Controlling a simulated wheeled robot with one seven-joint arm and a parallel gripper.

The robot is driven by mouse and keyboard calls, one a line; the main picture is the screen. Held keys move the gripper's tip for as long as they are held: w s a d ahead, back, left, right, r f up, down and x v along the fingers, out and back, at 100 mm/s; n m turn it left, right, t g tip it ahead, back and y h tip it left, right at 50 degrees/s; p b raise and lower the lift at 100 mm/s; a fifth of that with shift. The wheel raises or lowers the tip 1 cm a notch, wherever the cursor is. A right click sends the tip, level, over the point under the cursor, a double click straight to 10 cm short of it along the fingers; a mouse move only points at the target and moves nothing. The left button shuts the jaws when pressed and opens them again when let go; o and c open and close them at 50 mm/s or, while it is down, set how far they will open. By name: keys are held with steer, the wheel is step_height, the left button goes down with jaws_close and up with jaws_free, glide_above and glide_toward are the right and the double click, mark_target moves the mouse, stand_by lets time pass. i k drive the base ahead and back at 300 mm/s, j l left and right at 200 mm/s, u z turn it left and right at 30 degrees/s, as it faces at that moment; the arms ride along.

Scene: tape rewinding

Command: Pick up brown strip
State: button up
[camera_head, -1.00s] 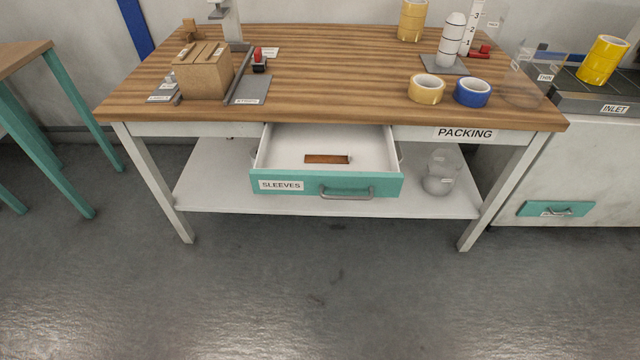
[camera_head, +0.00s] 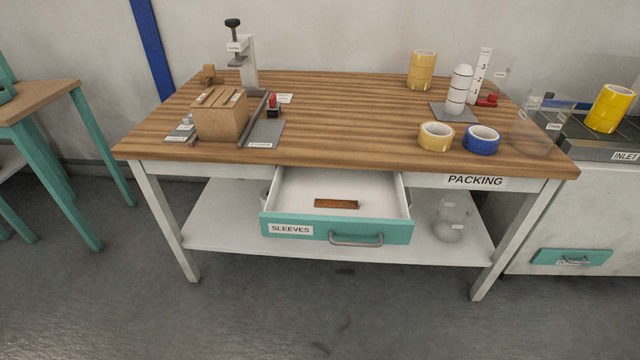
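The brown strip (camera_head: 336,204) is a small flat piece lying on the white floor of the open drawer (camera_head: 300,188). The drawer has a teal front with a grey handle and a label reading SLEEVES. It sticks out from under the wooden packing table (camera_head: 340,115). Nothing covers the strip. My gripper is not in view.
On the table are a cardboard box (camera_head: 218,120), a clamp stand (camera_head: 246,62), a red-topped stamp (camera_head: 273,104), tape rolls in tan (camera_head: 436,136) and blue (camera_head: 482,139), and a white stacked cylinder (camera_head: 459,90). Open grey floor (camera_head: 330,320) lies in front.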

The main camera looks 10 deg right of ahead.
mark_target(333, 203)
steer(key=j+z, duration=0.1)
steer(key=z, duration=0.35)
steer(key=j+z, duration=0.3)
steer(key=j, duration=0.25)
steer(key=j+z, duration=0.3)
steer(key=j, duration=0.25)
steer(key=j+z, duration=0.1)
steer(key=j, duration=0.8)
steer(key=k+j, duration=0.15)
steer(key=j, duration=0.7)
steer(key=i, duration=0.8)
steer(key=z, duration=0.05)
